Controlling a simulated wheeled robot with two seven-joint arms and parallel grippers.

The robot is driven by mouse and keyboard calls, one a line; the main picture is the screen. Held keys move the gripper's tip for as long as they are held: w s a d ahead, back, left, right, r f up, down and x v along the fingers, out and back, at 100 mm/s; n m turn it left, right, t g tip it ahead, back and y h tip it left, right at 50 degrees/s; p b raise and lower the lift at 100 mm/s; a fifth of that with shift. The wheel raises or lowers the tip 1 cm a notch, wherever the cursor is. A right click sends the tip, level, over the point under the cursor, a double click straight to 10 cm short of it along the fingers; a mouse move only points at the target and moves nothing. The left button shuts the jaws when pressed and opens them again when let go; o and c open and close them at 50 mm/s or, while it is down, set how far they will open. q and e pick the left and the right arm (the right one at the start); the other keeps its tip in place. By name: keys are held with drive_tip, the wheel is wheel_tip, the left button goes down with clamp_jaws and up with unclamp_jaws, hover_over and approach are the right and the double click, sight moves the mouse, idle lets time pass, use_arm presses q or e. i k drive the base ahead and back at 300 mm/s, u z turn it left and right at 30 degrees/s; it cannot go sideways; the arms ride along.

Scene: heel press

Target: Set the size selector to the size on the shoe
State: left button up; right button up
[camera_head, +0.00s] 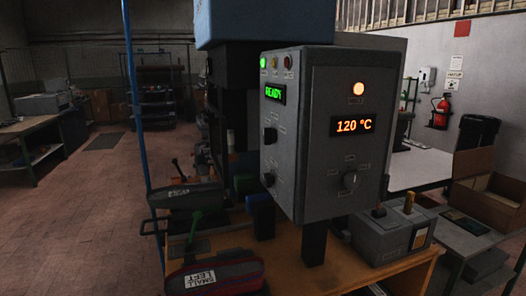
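The grey control box (310,130) of the press stands in the middle of the head view. A round knob (350,180) with small labels around it sits low on its front face. Two dark switches, an upper one (269,135) and a lower one (268,180), sit on its left side face; their labels are too small to read. Which control is the size selector I cannot tell. A dark red shoe-like object (238,274) lies at the bottom left, with a white label (200,280) reading "SMALL LEFT". Neither of my grippers is in view.
The box shows a green "READY" display (274,93) and an orange "120 °C" display (353,125). A green-handled lever (194,224) stands behind the shoe-like object. A grey unit with two levers (392,235) stands right on the wooden bench (345,282). A blue pole (139,130) rises at left.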

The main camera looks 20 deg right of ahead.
sight(271, 136)
drive_tip(key=z, duration=0.1)
drive_tip(key=k, duration=0.35)
drive_tip(key=u, duration=0.95)
drive_tip(key=i, duration=0.8)
drive_tip(key=z, duration=0.45)
drive_tip(key=i, duration=0.7)
drive_tip(key=z, duration=0.55)
